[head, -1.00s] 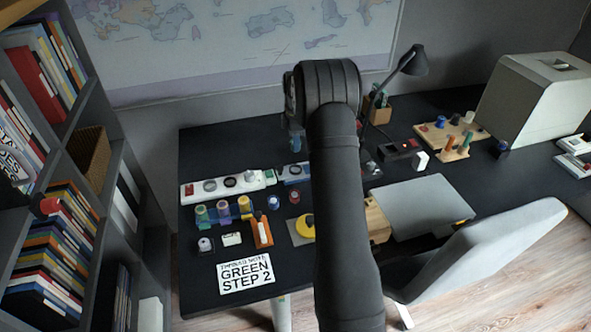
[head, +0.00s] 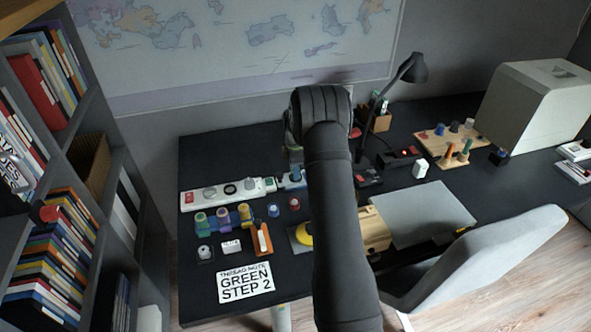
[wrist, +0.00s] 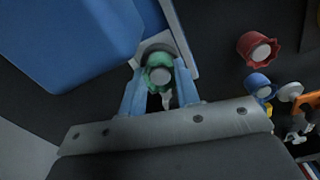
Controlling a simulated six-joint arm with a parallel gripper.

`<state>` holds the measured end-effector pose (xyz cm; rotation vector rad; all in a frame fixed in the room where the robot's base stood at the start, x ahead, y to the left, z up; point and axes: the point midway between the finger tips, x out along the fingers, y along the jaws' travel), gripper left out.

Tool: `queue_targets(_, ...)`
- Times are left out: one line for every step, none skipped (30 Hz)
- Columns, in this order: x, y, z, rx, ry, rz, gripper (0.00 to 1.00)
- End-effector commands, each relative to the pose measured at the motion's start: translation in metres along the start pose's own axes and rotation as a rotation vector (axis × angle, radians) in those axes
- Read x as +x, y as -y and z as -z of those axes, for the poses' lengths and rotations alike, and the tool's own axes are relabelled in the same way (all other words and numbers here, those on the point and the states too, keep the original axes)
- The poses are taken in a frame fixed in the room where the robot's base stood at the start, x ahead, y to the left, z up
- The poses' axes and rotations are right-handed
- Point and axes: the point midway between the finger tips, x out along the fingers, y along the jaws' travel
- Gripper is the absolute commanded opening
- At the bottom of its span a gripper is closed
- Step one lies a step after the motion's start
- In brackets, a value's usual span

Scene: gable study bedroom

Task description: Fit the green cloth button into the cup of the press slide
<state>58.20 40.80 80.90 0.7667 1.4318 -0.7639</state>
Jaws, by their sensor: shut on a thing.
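In the wrist view, the green cloth button (wrist: 158,62) with a pale centre is held between the blue fingertips of my gripper (wrist: 159,82). It is at the near end of the light grey press slide (wrist: 184,38), overlapping the cup's dark rim in the picture. I cannot tell whether it is above the cup or in it. The large blue body of the press (wrist: 70,40) fills the upper left. In the head view, the blue press (head: 291,182) is partly hidden by my arm, and the button is not clearly visible.
A red button (wrist: 259,48) and a blue button (wrist: 258,84) lie to the right of the slide. A white strip (head: 222,192), coloured spools (head: 222,217) and a "GREEN STEP 2" note (head: 245,283) are on the desk's left. The lamp (head: 412,68) stands behind to the right.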

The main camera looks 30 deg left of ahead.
Motion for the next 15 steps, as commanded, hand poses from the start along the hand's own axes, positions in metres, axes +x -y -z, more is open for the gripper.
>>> queue_targets(0.0019, 0.0001, 0.0000, 0.000, 0.000, 0.001, 0.04)
queue_targets(0.0028, 0.0001, 0.0000, 0.000, 0.000, 0.001, 0.04)
queue_targets(0.0021, 0.0000, 0.0000, 0.000, 0.000, 0.000, 0.37)
queue_targets(0.0020, 0.0000, 0.0000, 0.000, 0.000, 0.000, 0.43)
queue_targets(0.0020, 0.0000, 0.0000, 0.000, 0.000, 0.000, 0.49)
queue_targets(0.0020, 0.0000, 0.0000, 0.000, 0.000, 0.000, 0.51)
queue_targets(0.0020, 0.0000, 0.0000, 0.000, 0.000, 0.000, 0.51)
queue_targets(0.0020, 0.0000, 0.0000, 0.000, 0.000, 0.000, 0.51)
queue_targets(0.0019, 0.0000, 0.0000, 0.000, 0.000, 0.000, 0.51)
queue_targets(0.0019, 0.0000, 0.0000, 0.000, 0.000, 0.000, 0.51)
queue_targets(0.0019, 0.0000, 0.0000, 0.000, 0.000, 0.000, 0.51)
queue_targets(0.0019, 0.0000, 0.0000, 0.000, 0.000, 0.000, 0.51)
queue_targets(0.0016, 0.0000, 0.0000, 0.000, 0.000, 0.000, 0.51)
queue_targets(0.0010, -0.0001, 0.0000, 0.000, 0.000, 0.000, 0.51)
queue_targets(-0.0007, -0.0002, 0.0000, 0.000, 0.000, -0.001, 0.51)
